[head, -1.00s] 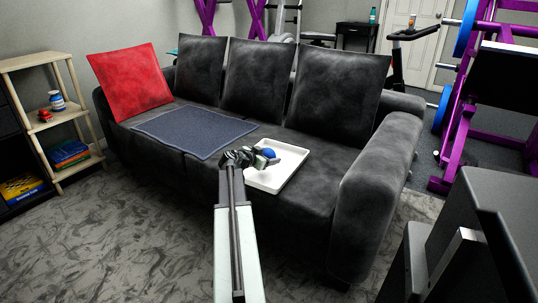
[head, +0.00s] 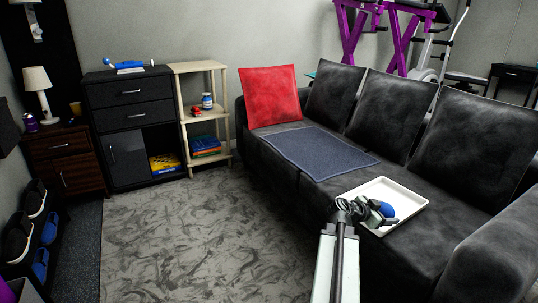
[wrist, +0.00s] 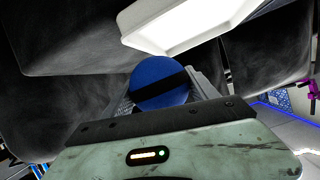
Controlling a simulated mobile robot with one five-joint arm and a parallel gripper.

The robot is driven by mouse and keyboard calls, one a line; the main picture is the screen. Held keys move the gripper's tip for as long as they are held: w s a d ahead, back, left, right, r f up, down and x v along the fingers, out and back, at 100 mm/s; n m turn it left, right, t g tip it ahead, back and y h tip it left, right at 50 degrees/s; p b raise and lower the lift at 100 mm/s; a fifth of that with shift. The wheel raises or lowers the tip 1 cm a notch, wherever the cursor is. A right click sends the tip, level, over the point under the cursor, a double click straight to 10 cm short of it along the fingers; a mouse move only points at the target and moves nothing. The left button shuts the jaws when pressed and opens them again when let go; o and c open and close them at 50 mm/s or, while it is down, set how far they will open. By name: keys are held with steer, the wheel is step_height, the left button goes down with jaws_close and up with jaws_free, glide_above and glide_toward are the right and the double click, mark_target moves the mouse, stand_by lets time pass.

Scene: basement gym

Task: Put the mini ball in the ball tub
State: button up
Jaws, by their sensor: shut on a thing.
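The mini ball is a blue ball (head: 386,210) with a dark band across it in the wrist view (wrist: 150,75). My gripper (head: 372,210) is shut on it, at the near part of a white tray (head: 415,200) on the dark sofa. In the wrist view the ball is between the fingers, with the white tray (wrist: 190,25) beyond it. I cannot tell the exact gap between ball and tray. No container is clearly identifiable as the ball tub. A white-rimmed box (head: 28,291) with something purple beside it is cut off at the lower left.
The dark sofa (head: 300,178) carries a red cushion (head: 271,95) and a blue-grey mat (head: 318,152). A shoe rack with shoes (head: 35,200) stands far left. The carpet between is clear.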

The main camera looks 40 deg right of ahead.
step_height(320, 180, up, 45)
steer(key=p, duration=4.4)
steer(key=shift+r, duration=0.15)
steer(key=shift+w, duration=0.1)
